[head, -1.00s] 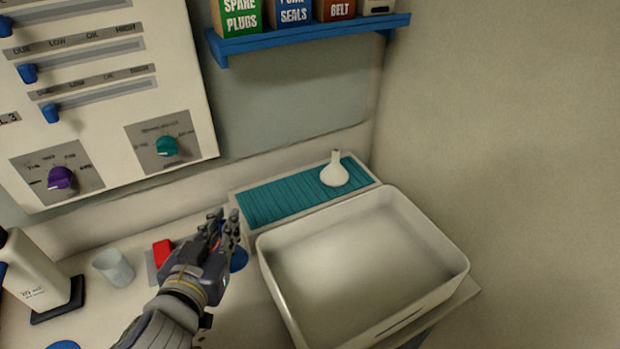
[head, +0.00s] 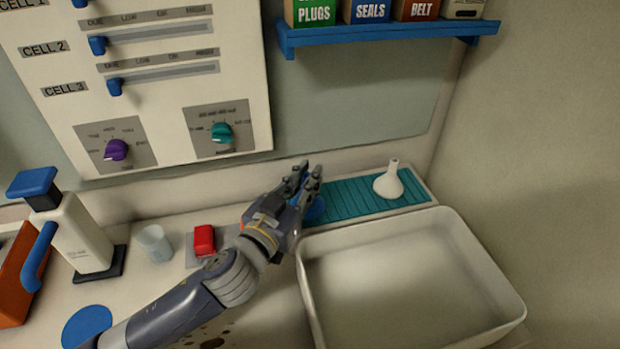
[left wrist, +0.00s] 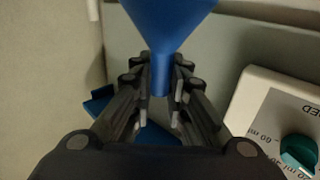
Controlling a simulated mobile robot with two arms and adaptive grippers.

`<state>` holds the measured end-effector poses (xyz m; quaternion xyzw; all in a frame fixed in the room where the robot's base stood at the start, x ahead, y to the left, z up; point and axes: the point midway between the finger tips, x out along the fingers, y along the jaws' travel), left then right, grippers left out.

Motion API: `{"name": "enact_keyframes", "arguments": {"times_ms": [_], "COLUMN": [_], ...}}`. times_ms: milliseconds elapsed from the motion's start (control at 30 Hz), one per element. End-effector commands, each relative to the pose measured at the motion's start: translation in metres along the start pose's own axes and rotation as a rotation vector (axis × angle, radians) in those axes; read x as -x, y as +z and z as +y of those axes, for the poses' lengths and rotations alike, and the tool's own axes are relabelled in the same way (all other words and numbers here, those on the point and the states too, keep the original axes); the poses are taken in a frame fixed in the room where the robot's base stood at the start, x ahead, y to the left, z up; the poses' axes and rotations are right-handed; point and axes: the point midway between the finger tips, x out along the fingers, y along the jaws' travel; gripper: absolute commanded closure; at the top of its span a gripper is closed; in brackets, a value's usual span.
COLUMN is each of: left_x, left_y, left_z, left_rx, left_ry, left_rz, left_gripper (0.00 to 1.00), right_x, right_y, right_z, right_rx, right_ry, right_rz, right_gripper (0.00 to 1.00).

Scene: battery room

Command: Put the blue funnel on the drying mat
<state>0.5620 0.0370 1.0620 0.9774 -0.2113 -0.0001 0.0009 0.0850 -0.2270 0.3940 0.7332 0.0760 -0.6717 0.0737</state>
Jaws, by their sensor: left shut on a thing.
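The blue funnel shows large in the left wrist view (left wrist: 168,30), its narrow spout between my left gripper's fingers (left wrist: 160,95). In the head view my left gripper (head: 305,185) is shut on the blue funnel (head: 316,208), which is mostly hidden behind the fingers. The gripper and funnel are at the left end of the teal drying mat (head: 350,200); I cannot tell whether the funnel touches it. A white funnel (head: 388,184) stands on the mat's right part, spout up. My right gripper is not in view.
A white basin (head: 310,275) stands in front of the mat. A red block (head: 203,240), a clear cup (head: 154,244) and a white dispenser bottle (head: 75,235) are to the left. A blue shelf (head: 400,34) with boxes hangs above. The mat's middle is clear.

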Motion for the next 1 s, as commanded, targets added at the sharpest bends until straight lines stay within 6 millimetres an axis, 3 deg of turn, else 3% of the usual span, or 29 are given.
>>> {"name": "enact_keyframes", "arguments": {"times_ms": [100, 300, 467, 700, 1000], "left_x": [-0.023, -0.042, -0.043, -0.043, -0.043], "left_y": [0.002, 0.004, 0.012, 0.039, 0.039], "left_z": [-0.011, -0.019, -0.019, -0.02, -0.019], "left_rx": [-0.003, 0.0, 0.001, -0.001, 0.001], "left_ry": [-0.001, 0.001, 0.001, 0.0, 0.0], "left_rz": [0.003, 0.001, 0.0, 0.0, 0.001], "left_gripper": [1.0, 1.0, 1.0, 1.0, 1.0], "right_x": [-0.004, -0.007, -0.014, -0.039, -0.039], "right_y": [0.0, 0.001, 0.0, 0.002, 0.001], "right_z": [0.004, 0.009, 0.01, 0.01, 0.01], "right_rx": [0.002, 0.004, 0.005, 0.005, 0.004], "right_ry": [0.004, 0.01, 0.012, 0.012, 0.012], "right_rz": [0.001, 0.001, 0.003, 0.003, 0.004], "right_gripper": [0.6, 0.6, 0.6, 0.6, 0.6]}}
